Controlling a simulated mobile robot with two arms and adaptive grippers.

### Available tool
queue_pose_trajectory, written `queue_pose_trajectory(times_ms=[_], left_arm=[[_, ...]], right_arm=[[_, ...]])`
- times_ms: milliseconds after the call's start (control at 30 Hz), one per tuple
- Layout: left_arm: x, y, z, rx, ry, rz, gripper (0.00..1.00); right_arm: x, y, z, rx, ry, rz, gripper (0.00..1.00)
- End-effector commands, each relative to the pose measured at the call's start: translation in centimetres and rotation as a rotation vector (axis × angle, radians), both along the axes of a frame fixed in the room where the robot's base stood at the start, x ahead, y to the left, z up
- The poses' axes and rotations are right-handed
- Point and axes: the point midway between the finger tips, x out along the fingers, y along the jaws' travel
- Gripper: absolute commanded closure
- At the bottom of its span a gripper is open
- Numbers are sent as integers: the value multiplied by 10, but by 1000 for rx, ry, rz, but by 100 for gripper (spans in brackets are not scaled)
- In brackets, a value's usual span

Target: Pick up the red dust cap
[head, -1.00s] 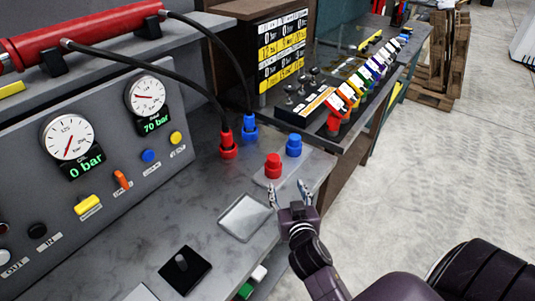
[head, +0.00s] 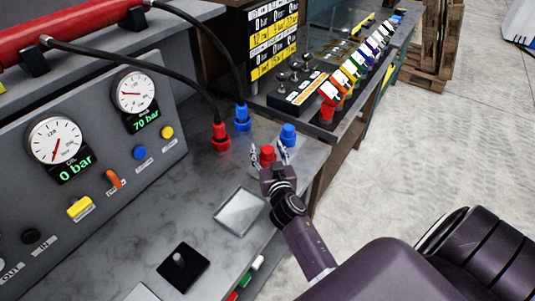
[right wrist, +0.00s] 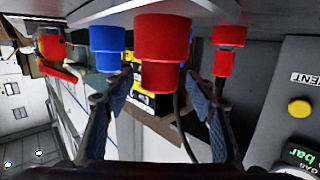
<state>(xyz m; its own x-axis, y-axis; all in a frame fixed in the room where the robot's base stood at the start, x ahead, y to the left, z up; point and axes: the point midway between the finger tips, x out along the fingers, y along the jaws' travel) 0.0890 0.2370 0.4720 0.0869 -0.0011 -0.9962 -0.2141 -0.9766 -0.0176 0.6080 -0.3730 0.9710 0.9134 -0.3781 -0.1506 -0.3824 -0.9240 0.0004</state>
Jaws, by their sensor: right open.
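The red dust cap (head: 267,155) stands on the grey bench top near its right edge. My right gripper (head: 270,154) is open, with one finger on each side of the cap in the head view. In the right wrist view the red cap (right wrist: 162,50) shows large between the two open fingers (right wrist: 155,105), a little beyond their tips. I cannot tell whether a finger touches it. The blue dust cap (head: 288,134) stands just behind and to the right, and it also shows in the right wrist view (right wrist: 107,45). My left gripper is not in view.
Red (head: 220,138) and blue (head: 242,119) hose connectors stand left of the caps, with black hoses rising from them. A gauge panel (head: 100,150) is at the left. A square metal plate (head: 239,212) and a black knob plate (head: 183,268) lie nearer on the bench.

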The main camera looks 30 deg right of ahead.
Motion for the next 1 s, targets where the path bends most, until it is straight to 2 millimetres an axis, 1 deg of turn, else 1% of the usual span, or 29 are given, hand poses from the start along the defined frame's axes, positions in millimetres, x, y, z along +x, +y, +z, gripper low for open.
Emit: queue_pose_trajectory(times_ms=[33,100,267,367,533,700,1000], left_arm=[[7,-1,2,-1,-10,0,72],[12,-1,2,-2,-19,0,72],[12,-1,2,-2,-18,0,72],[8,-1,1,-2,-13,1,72],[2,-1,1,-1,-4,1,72],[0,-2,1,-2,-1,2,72],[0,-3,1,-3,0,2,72]], right_arm=[[2,-1,0,0,1,0,49],[3,-2,-1,1,1,0,49],[3,-2,-1,1,0,0,49],[3,-2,-1,0,1,0,58],[3,-1,-1,0,1,0,76],[3,-1,-1,0,1,0,94],[3,-2,2,0,-1,0,95]])
